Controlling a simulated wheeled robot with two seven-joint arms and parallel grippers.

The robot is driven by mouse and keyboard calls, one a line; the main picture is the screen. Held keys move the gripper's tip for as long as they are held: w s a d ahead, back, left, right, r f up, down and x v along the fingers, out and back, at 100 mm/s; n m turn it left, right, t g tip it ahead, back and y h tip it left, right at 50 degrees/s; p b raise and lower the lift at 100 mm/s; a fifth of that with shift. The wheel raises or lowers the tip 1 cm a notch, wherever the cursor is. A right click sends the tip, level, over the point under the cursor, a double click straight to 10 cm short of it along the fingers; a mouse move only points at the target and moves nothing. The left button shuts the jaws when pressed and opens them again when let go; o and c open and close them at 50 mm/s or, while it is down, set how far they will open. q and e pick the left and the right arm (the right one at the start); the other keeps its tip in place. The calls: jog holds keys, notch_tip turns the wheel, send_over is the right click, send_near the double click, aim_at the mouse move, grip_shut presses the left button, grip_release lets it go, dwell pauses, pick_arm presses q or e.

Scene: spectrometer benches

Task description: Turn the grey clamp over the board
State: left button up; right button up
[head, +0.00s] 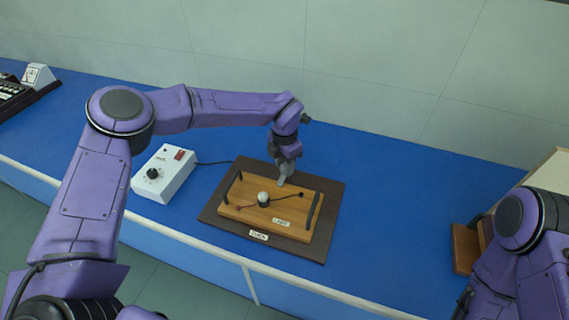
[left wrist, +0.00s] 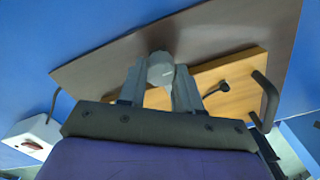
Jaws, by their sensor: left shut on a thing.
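The grey clamp (left wrist: 160,68) shows in the left wrist view as a rounded grey head between my left gripper's fingers. My left gripper (head: 286,178) is shut on it at the far edge of the wooden board, and its fingers hide much of the clamp in the head view. The wooden board (head: 240,212) lies on a dark brown mat (head: 330,207). It carries a small white-topped round part (head: 263,198), a dark lead and black handles at its ends. Whether the clamp's arm lies over the board cannot be told. My right gripper is not seen.
A white box (head: 164,174) with a black knob and a red switch stands left of the mat, with a cable running toward it. A brown wooden object (head: 464,248) is at the right, near my right arm.

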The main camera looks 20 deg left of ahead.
pick_arm(q)
jog(key=shift+f, duration=0.1)
jog(key=o, duration=1)
jog(key=shift+o, duration=0.2)
notch_tip(320, 180, up, 10)
jog(key=b, duration=0.2)
jog(key=shift+r+b, duration=0.25)
jog(key=shift+b, duration=0.1)
jog(key=shift+f, duration=0.1)
